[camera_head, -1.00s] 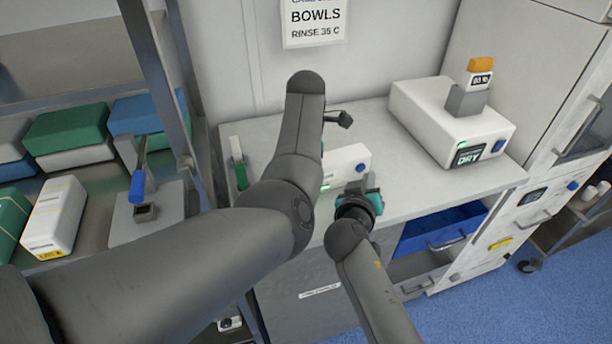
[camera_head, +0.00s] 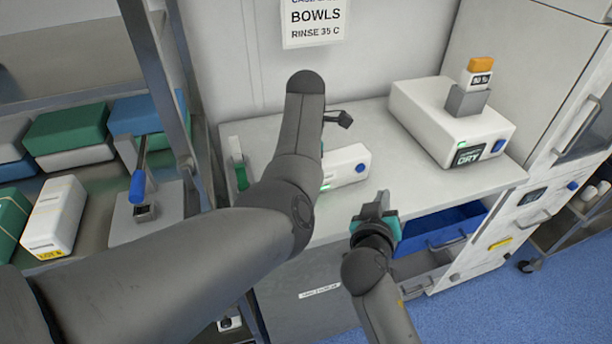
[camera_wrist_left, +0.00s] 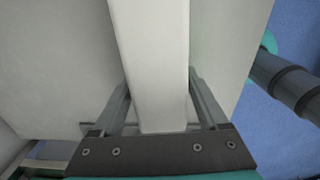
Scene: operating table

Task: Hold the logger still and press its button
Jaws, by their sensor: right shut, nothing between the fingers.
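The logger is a small white box (camera_head: 347,163) with a blue button (camera_head: 360,168) on its right end, lying on the grey counter. My left forearm hides its left part in the head view. In the left wrist view the white box (camera_wrist_left: 152,60) runs between the two fingers of my left gripper (camera_wrist_left: 160,88), which appear to touch both its sides. My left gripper's fingers are hidden in the head view. My right gripper (camera_head: 380,200) is shut and empty, in front of and slightly right of the button end, apart from it.
A larger white unit (camera_head: 425,105) marked DRY, with its own blue button and an orange-topped device (camera_head: 478,73) in a grey holder, stands at the back right. A blue drawer (camera_head: 440,228) is open below the counter (camera_head: 300,235). Shelves (camera_head: 85,195) with boxes are at left.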

